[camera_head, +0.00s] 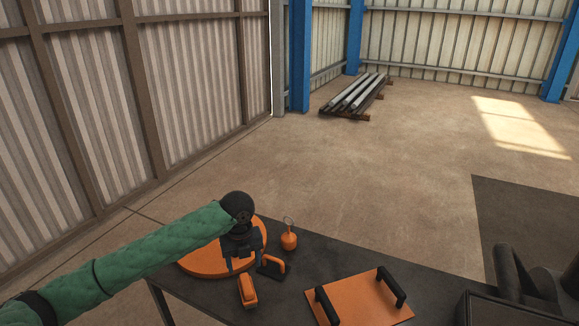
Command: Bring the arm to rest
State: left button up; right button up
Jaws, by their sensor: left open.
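My left arm, in a green sleeve, reaches in from the left over a dark table (330,262). My left gripper (243,268) points down and is open above the table, in front of an orange round disc (205,265). An orange block-like item (247,291) lies just below the gripper's fingers. I cannot tell whether the fingers touch anything. A small dark piece with an orange handle (272,265) is just right of the gripper. My right gripper is not in view.
An orange oil can (289,238) stands near the table's back edge. An orange plate with two black handles (362,300) lies front right. Dark machinery (512,285) is at the lower right. Metal bars (355,93) lie on the far floor. The table's middle back is clear.

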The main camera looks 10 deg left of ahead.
pick_arm(q)
jog(key=s+d+f+n+t+h, duration=0.1)
jog(key=s+d+f+n+h, duration=0.1)
jog(key=s+d+f+n, duration=0.5)
jog(key=s+d+f+n+t+h, duration=0.1)
jog(key=s+d+f+n, duration=0.2)
jog(key=s+n, duration=0.35)
jog(key=s+a+f+n+t+y, duration=0.1)
jog(key=s+a+n, duration=0.35)
jog(key=s, duration=0.25)
jog(key=s+a+f+n+y, duration=0.1)
jog(key=s+a+f+n, duration=0.15)
jog(key=s+n, duration=0.4)
jog(key=s+a+f+n+t+y, duration=0.1)
jog(key=s+a+n, duration=0.35)
jog(key=s, duration=0.25)
jog(key=s+d+f+g, duration=0.1)
jog(key=d+f, duration=0.1)
jog(key=f, duration=0.4)
jog(key=s+d+f+g+h, duration=0.1)
jog(key=d+f, duration=0.2)
jog(key=f, duration=0.2)
jog(key=shift+s+d+f+g, duration=0.15)
jog(key=shift+s+f+g, duration=0.15)
jog(key=shift+f, duration=0.1)
